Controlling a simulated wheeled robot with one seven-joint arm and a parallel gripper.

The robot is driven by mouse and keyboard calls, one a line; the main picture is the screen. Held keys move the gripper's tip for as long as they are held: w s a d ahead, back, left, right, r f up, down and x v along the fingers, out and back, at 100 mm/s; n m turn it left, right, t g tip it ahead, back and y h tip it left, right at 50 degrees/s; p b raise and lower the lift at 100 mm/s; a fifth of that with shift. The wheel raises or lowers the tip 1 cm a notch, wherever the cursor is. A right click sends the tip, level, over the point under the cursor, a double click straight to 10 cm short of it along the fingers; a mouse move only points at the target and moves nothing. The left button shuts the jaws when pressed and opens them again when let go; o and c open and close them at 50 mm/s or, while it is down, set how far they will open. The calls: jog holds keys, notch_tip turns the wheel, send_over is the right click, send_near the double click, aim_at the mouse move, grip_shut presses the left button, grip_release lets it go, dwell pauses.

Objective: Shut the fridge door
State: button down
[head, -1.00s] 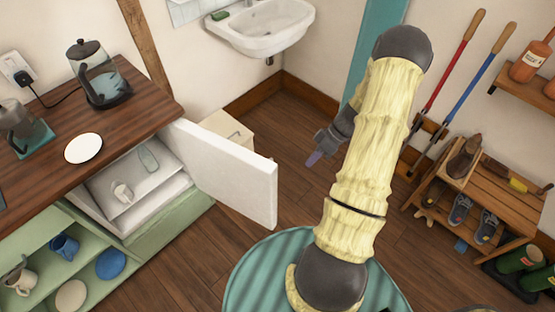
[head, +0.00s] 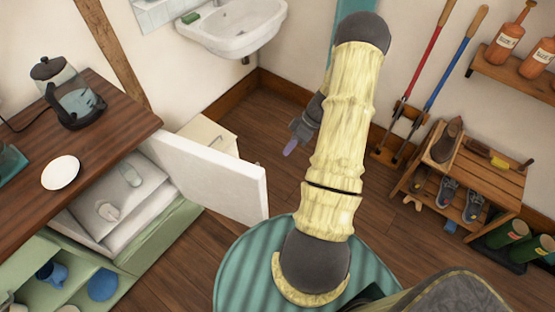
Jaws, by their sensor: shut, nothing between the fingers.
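The white fridge door (head: 210,180) stands wide open, swung out from the fridge (head: 95,215) under the wooden counter at the left. The fridge's inside shows, with a bottle (head: 131,176) and a small white jug (head: 108,211) on its shelf. My gripper (head: 289,150) is to the right of and beyond the door's free edge in the picture, apart from it. It is shut and empty, small in view and pointing down and left.
A kettle (head: 70,95) and a white plate (head: 61,172) are on the counter (head: 105,130). A pale cabinet (head: 207,135) stands behind the door. A shoe bench (head: 480,180) and long-handled tools are at the right.

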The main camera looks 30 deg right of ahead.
jog(key=s+a+f+p, duration=0.1)
jog(key=a+f+p, duration=0.1)
jog(key=a+f, duration=0.5)
jog(key=shift+s+a+f+p, duration=0.2)
jog(key=shift+a+p, duration=0.2)
jog(key=shift+a, duration=0.7)
jog(key=shift+w+a, duration=0.1)
